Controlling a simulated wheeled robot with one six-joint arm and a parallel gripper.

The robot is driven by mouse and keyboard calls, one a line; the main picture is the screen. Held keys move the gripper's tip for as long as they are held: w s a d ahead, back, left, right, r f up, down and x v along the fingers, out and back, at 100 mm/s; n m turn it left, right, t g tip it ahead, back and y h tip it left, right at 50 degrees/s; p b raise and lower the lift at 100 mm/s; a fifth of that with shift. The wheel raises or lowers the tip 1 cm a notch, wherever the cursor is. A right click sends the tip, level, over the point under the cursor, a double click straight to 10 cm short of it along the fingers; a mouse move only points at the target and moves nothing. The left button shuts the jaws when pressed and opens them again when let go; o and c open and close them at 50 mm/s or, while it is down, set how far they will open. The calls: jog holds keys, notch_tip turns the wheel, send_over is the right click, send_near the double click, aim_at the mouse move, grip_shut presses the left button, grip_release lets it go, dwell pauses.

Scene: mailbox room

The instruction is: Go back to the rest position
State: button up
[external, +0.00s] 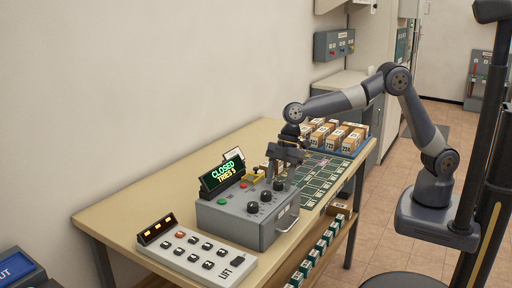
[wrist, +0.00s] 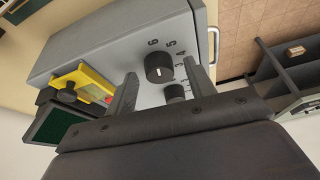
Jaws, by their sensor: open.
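My gripper (external: 282,168) hangs over the grey control box on the table, near its black knobs. In the wrist view my gripper (wrist: 160,85) is open, its two fingers apart on either side of a numbered black knob (wrist: 158,67). I cannot tell whether a finger touches the box. The grey box (external: 240,220) has several black knobs, a green and a red button, and a display (external: 222,173) reading "CLOSED TRIES 3". A yellow part (wrist: 85,83) on the box shows left of the fingers.
A keypad panel (external: 195,250) lies at the table's front left. A green gridded mat (external: 320,180) and a blue tray (external: 352,152) of numbered boxes are behind the grey box. More boxes sit on a lower shelf (external: 325,245). The tiled floor (external: 395,235) is open at the right.

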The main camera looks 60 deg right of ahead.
jog(key=shift+s+m+t, duration=0.1)
jog(key=shift+m+t, duration=0.2)
jog(key=shift+m, duration=0.6)
